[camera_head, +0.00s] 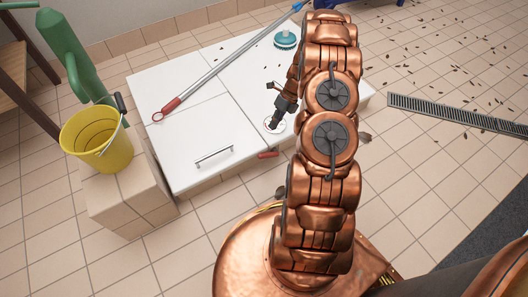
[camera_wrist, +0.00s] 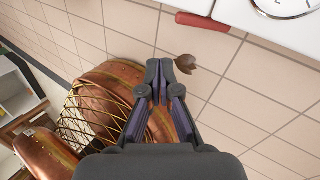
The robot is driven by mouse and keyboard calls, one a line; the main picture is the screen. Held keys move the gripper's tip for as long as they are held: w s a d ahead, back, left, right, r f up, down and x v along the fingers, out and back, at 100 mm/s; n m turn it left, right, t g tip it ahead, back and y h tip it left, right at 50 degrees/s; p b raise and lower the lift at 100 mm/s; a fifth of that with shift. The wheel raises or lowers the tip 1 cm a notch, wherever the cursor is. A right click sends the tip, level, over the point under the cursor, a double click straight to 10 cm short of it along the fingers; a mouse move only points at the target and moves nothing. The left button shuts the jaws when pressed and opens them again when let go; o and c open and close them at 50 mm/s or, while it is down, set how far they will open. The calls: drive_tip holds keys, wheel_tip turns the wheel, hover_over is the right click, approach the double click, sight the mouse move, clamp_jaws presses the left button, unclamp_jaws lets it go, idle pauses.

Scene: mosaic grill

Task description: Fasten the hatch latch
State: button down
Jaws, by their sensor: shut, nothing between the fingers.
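A low white cabinet (camera_head: 185,85) stands on the tiled floor, and its panel with a bar handle (camera_head: 214,156) lies flat at the front left. A red lever (camera_head: 268,155) shows at its front edge; in the wrist view the red lever (camera_wrist: 205,22) lies near the white edge. A round metal-rimmed fitting (camera_wrist: 285,8) is on the white top, partly cut off. I cannot tell which of these is the latch.
A yellow bucket (camera_head: 95,140) stands on a tiled block (camera_head: 130,195) at left. A floor grate (camera_head: 455,113) and scattered leaves (camera_head: 465,60) are at right.

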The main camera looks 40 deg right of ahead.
sight(261, 156)
drive_tip(key=a+f+b, duration=0.1)
drive_tip(key=f+b, duration=0.1)
drive_tip(key=f, duration=0.3)
drive_tip(key=a+f+m+b, duration=0.1)
drive_tip(key=a+f, duration=0.1)
drive_tip(key=f, duration=0.3)
drive_tip(key=a+f+m+b, duration=0.1)
drive_tip(key=f+b, duration=0.1)
drive_tip(key=f, duration=0.3)
drive_tip(key=shift+w+a+f+t+b, duration=0.2)
drive_tip(key=shift+a+f+t+b, duration=0.1)
drive_tip(key=shift+f, duration=0.1)
drive_tip(key=shift+p, duration=0.4)
